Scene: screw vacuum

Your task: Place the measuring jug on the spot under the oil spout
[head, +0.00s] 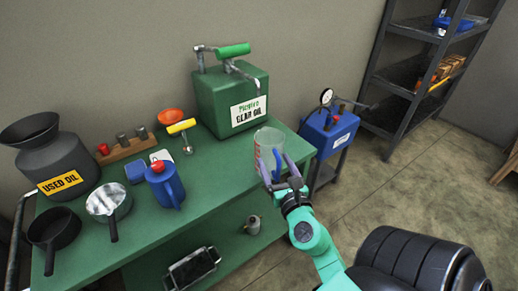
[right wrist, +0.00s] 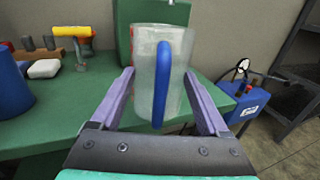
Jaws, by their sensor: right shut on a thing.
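The measuring jug (head: 267,146) is clear with red markings and a blue handle. It is upright at the table's right end, in front of the green gear oil tank (head: 217,101). My right gripper (head: 277,166) is shut on the jug, with one finger on each side. In the right wrist view the jug (right wrist: 143,75) stands between the fingers, its handle facing the camera. I cannot tell whether its base touches the table. My left gripper is out of view.
A blue pump unit (head: 328,132) stands right of the table. Table space left of the jug is clear.

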